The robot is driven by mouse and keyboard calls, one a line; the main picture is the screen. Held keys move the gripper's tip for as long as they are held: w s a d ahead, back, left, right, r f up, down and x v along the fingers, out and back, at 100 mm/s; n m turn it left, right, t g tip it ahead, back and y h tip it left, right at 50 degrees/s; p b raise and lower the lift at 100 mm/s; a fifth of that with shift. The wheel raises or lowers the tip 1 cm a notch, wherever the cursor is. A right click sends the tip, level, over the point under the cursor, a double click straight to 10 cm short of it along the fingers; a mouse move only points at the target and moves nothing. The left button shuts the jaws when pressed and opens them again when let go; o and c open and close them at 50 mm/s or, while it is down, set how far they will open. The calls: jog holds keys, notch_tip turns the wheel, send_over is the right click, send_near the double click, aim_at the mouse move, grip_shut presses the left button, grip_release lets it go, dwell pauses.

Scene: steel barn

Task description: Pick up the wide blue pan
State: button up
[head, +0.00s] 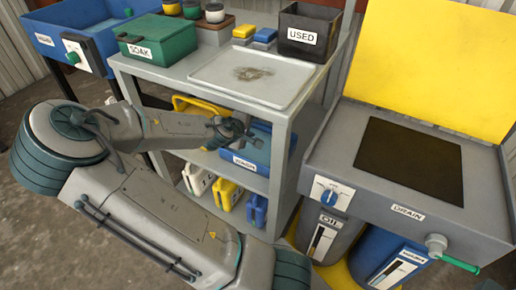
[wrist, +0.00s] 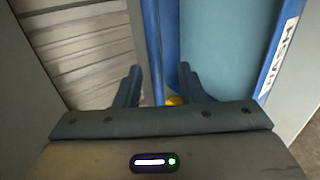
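A blue pan (head: 260,157) with a white label sits on the middle shelf of the grey cart, partly hidden behind my gripper. In the wrist view the pan (wrist: 222,45) fills the right side, with its left rim running between my fingers. My gripper (head: 246,134) is at the pan's upper left part, and it also shows in the wrist view (wrist: 160,82). Its two fingers are open, one on each side of that rim, with gaps visible. I cannot tell how deep the fingertips reach.
A yellow container (head: 190,105) stands left of the pan on the same shelf. The cart's top (head: 180,70) lies close above. Several jugs (head: 228,192) stand on the lower shelf. A grey drain station (head: 375,195) with a yellow back panel stands at right.

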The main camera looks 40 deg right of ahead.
aim_at(255, 124)
jog(key=shift+w+r+b+x, duration=0.1)
jog(key=shift+b+x, duration=0.4)
jog(key=shift+x, duration=0.65)
jog(key=shift+w+r+b+x, duration=0.15)
jog(key=shift+b+x, duration=0.35)
jog(key=shift+x, duration=0.65)
jog(key=shift+d, duration=0.1)
grip_shut()
